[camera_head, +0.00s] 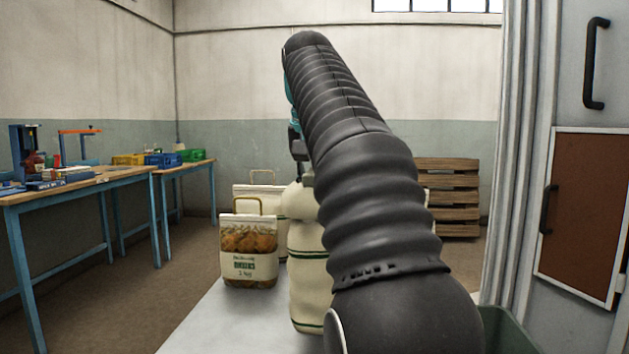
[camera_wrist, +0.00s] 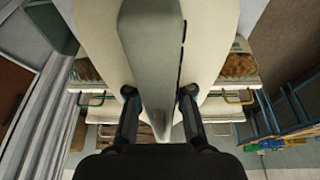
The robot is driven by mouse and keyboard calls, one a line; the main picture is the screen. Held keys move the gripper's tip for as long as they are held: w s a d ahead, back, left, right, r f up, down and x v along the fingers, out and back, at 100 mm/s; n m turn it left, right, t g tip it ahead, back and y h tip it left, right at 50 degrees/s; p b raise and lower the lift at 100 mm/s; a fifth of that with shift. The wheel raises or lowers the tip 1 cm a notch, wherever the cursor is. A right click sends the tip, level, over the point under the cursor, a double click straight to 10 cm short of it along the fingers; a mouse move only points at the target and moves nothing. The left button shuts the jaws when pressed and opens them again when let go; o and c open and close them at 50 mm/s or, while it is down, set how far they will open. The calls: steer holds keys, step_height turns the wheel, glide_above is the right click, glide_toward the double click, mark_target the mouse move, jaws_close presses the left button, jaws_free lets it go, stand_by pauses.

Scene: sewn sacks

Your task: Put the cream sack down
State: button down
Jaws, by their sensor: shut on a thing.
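The cream sack (camera_head: 307,262) has dark green stripes and stands upright at the middle of the head view, its right side hidden behind my arm. My gripper (camera_wrist: 159,93) is shut on the cream sack's gathered top, with one finger on each side. In the wrist view the cream sack (camera_wrist: 92,30) fills the upper middle. Its lower end is over the pale table top (camera_head: 215,322); I cannot tell whether it touches.
A printed bag with a handle (camera_head: 249,256) stands just left of the sack. Another pale handled bag (camera_head: 245,197) is behind. A green bin (camera_head: 505,332) is at lower right. The table's front left is clear. Workbenches (camera_head: 80,187) stand farther left, stacked pallets (camera_head: 447,195) at the back.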

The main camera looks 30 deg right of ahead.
step_height(320, 180, down, 6)
steer(key=shift+f, duration=0.25)
stand_by(0.6)
steer(key=c, duration=1)
jaws_free()
steer(key=shift+f, duration=0.25)
steer(key=shift+c, duration=0.2)
steer(key=shift+v, duration=3.85)
